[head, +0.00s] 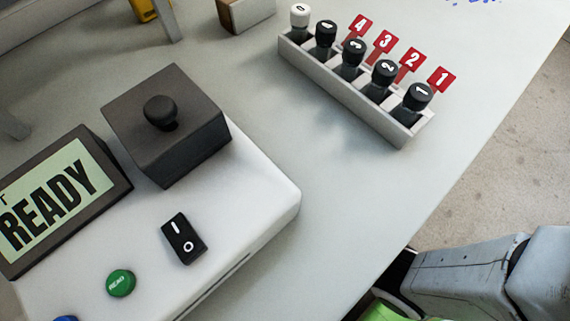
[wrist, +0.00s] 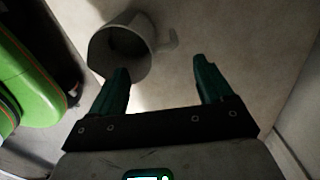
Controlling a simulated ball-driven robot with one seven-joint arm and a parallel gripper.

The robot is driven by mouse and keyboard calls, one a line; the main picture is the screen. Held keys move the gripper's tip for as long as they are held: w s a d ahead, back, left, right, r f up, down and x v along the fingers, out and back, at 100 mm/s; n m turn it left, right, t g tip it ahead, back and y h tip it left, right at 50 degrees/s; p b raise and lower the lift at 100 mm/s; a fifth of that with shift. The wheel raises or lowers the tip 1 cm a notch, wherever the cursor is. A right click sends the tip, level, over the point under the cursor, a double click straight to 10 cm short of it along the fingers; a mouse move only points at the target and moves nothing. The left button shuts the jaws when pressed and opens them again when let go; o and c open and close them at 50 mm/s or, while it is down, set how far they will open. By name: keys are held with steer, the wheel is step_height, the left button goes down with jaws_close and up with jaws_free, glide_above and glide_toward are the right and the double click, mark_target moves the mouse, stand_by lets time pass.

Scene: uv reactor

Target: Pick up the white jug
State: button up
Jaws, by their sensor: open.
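A pale jug (wrist: 137,62), looking greyish in the shade, shows at the top of the wrist view. Its dark round opening faces the camera and its handle sticks out to the right. My gripper (wrist: 160,68) is open, its two dark green fingers spread wide. The left finger's tip overlaps the jug's lower right side in the picture; the right finger is clear of it. Nothing is held between the fingers. I cannot tell whether a finger touches the jug. Neither the jug nor my gripper shows in the head view.
In the head view a rack (head: 340,92) of capped vials with red number tags (head: 411,59) stands on the grey table (head: 330,210). A white machine (head: 245,200) with a READY display (head: 50,200) and a dark box (head: 168,125) fills the left. Floor shows at right.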

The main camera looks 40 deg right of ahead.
steer(key=f, duration=0.2)
steer(key=f+b, duration=0.1)
steer(key=f, duration=0.1)
steer(key=f+b, duration=0.1)
steer(key=f, duration=0.1)
steer(key=shift+w+a, duration=0.15)
steer(key=shift+w, duration=0.25)
steer(key=shift+f+b, duration=0.4)
steer(key=shift+f, duration=0.2)
jaws_close()
